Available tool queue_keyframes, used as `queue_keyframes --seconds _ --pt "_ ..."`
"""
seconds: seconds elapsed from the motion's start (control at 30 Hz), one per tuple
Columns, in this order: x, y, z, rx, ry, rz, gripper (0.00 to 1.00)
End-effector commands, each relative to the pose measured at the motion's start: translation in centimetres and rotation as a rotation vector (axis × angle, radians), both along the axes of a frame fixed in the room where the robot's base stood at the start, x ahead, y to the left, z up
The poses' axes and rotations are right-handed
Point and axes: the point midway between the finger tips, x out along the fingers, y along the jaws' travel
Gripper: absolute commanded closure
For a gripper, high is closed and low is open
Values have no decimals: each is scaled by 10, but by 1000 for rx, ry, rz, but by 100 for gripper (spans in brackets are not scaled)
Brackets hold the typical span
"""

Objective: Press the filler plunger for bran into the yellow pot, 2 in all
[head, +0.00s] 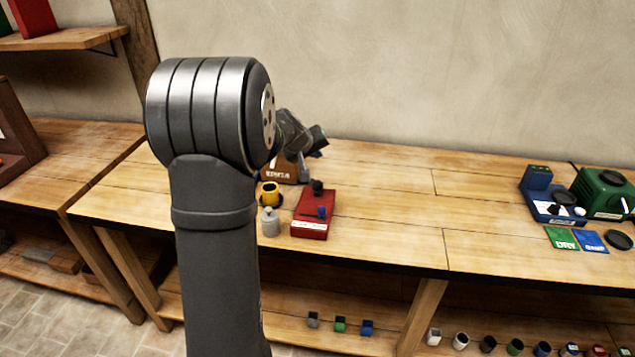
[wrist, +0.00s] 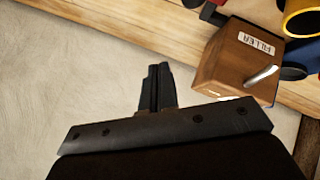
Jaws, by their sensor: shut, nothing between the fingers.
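The filler is a brown wooden box (wrist: 225,62) labelled FILLER in the wrist view, with a silver spout or lever on its side. In the head view the brown box (head: 283,174) stands partly hidden behind my arm, and its lettering is too small to read surely. The yellow pot (head: 270,191) stands in front of it, and its rim (wrist: 303,20) shows at the wrist view's top right corner. My gripper (wrist: 158,72) is shut and empty, apart from the box and beside it in the wrist view. I cannot make out a plunger or bran.
A red box (head: 309,228) with a blue and a black knob stands right of the pot, with a grey weight-like piece (head: 270,222) beside it. A green machine (head: 602,192) and DRY card (head: 561,239) are far right. The bench middle (head: 410,210) is clear.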

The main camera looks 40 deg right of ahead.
Motion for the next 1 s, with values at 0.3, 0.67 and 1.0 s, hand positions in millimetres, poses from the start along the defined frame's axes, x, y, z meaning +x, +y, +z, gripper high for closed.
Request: queue_keyframes --seconds 0.3,0.67,1.0 --pt "0 0 21 1 -1 2 100" --pt "0 0 5 1 0 2 100" --pt "0 1 -43 4 1 4 100"
